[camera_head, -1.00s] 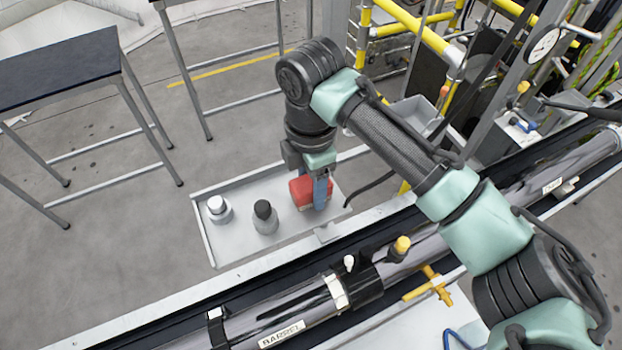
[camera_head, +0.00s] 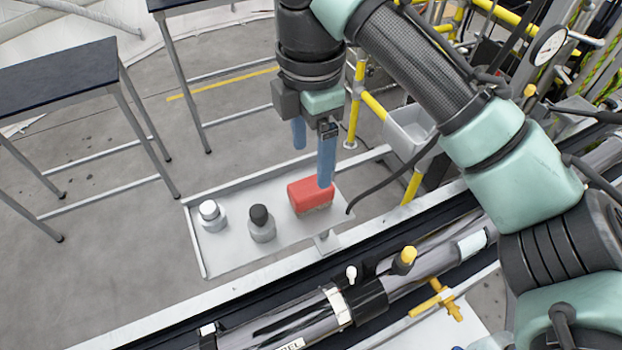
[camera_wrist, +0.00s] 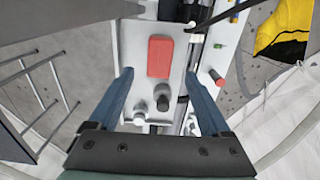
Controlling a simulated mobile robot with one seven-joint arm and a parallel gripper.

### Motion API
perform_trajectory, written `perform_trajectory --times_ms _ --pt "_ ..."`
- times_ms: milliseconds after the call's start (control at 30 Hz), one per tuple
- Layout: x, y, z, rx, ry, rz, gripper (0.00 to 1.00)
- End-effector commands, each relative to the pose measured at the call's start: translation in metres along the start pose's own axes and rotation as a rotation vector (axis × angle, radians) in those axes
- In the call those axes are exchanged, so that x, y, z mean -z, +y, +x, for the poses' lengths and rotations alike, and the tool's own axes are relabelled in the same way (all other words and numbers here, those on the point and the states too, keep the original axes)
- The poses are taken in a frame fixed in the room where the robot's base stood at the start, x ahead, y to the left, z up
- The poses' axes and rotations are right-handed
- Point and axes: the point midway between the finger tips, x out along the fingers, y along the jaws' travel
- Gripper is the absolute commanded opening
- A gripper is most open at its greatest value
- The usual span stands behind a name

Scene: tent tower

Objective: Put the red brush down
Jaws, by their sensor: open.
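The red brush (camera_head: 309,194) lies on the grey tray (camera_head: 224,258), at its right end, with its red back up. It also shows in the wrist view (camera_wrist: 160,57), beyond the fingertips. My gripper (camera_head: 313,168) has its two blue fingers apart with nothing between them. It is above the tray, and the near finger's tip overlaps the brush in the head view. In the wrist view the gripper (camera_wrist: 161,75) is wide open, and the brush looks clear of both fingers.
A black-topped jar (camera_head: 261,225) and a white-topped jar (camera_head: 212,216) stand on the tray left of the brush. A long barrel (camera_head: 290,325) runs along the near side. A dark table (camera_head: 60,75) stands at the left. A grey bin (camera_head: 408,135) is at the right.

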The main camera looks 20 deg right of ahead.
Motion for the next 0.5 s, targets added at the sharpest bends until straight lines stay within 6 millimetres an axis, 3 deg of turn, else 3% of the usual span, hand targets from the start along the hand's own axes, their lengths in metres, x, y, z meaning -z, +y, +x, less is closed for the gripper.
perform_trajectory --times_ms 200,500 --pt "-0.001 0.000 -0.029 -0.001 -0.002 0.003 0.82" --pt "0.000 0.000 -0.039 0.000 0.001 0.002 0.82"
